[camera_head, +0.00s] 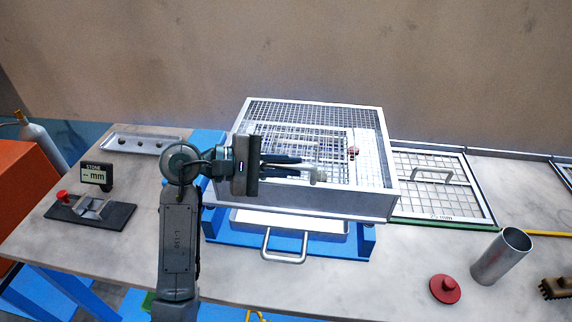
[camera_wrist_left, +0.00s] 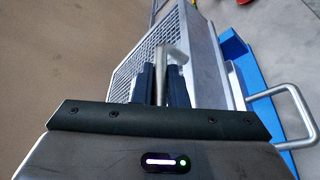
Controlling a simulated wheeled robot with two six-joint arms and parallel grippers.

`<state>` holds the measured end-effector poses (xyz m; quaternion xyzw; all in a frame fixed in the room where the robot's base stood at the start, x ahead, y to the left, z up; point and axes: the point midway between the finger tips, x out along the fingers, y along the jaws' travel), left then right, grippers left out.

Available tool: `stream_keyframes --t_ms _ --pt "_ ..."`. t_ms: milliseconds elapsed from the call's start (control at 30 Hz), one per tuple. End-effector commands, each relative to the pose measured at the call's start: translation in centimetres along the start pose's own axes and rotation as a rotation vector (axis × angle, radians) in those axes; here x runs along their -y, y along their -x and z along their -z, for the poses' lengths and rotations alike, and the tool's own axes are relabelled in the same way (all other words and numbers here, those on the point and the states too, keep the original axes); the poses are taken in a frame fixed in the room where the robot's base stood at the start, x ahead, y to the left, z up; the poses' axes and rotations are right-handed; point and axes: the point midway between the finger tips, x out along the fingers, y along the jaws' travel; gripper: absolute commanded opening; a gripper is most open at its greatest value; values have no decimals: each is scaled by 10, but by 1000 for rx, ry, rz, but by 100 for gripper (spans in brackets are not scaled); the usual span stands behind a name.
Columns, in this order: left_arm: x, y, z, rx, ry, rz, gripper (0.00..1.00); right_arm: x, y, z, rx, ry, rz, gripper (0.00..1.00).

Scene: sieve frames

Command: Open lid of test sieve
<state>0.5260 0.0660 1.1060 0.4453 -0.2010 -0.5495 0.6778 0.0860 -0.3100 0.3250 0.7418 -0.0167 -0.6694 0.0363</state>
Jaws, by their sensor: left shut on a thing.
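The test sieve is a silver metal box (camera_head: 330,202) with mesh, seated on a blue base (camera_head: 222,222) at mid-bench. Wire mesh (camera_head: 315,112) shows across its top and interior; I cannot tell whether the lid is raised. My left gripper (camera_head: 312,170) reaches in from the left over the box, its dark fingers shut on a pale metal handle (camera_head: 318,175). In the left wrist view, the handle (camera_wrist_left: 172,62) bends up between the fingers (camera_wrist_left: 160,82), beside the box mesh (camera_wrist_left: 140,55). A red knob (camera_head: 353,152) shows inside the box outline. My right gripper is out of view.
A framed mesh screen with a handle (camera_head: 440,202) lies right of the sieve. A metal cylinder (camera_head: 500,258), red disc (camera_head: 445,289) and brush (camera_head: 556,288) stand front right. A loop handle (camera_head: 284,259) juts from the sieve's front. A display (camera_head: 95,175) stands left.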

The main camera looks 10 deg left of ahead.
Motion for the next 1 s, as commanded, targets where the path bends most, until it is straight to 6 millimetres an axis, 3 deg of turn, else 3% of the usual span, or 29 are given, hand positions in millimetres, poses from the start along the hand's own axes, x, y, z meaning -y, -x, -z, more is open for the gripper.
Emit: stream_keyframes --t_ms 167,500,800,1000 --pt "-24 4 -10 0 48 19 0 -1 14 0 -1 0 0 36" --pt "-97 12 -28 0 216 89 0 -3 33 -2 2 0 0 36" --pt "-161 13 -32 0 337 139 0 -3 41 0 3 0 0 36" --pt "-185 12 -29 0 413 170 0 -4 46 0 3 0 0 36"
